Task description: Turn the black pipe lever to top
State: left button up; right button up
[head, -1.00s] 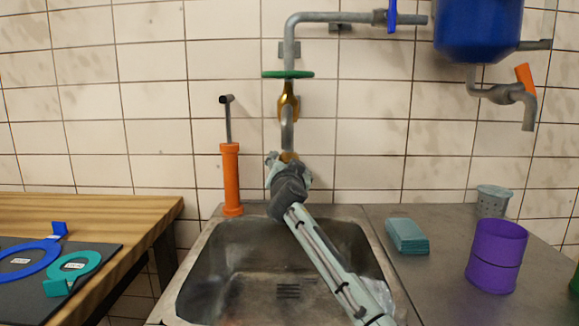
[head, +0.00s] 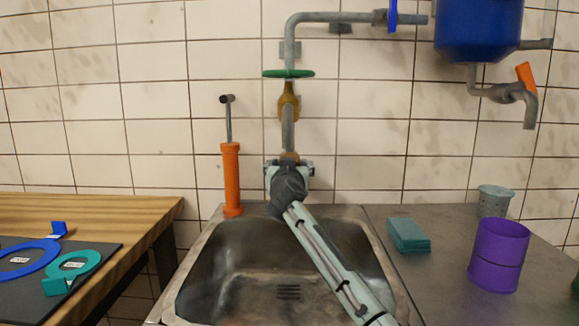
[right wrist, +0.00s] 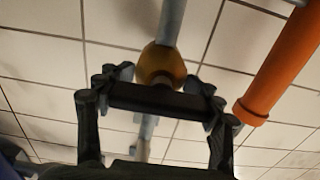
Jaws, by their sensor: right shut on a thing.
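The grey vertical pipe (head: 288,130) runs down the tiled wall behind the sink, with a brass fitting (head: 289,156) low on it. My right gripper (head: 289,168) is at this fitting, just above the sink's back edge, and its wrist covers the lever in the head view. In the right wrist view, the black lever (right wrist: 160,98) lies almost level between the two fingers of my right gripper (right wrist: 158,92), in front of the round brass fitting (right wrist: 162,65). The fingers are shut on the lever at its two ends. My left gripper is in neither view.
A green handwheel (head: 289,74) sits higher on the pipe. An orange pump (head: 231,180) stands left of my gripper. Below is a steel sink (head: 190,280). On the counter right are teal sponges (head: 408,235) and a purple cup (head: 497,255). A wooden table (head: 90,210) stands left.

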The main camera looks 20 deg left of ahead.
dwell(0.5)
jog(key=o, duration=1.2)
jog(key=shift+o, duration=0.2)
jog(key=shift+s, duration=0.1)
jog(key=v, duration=1.2)
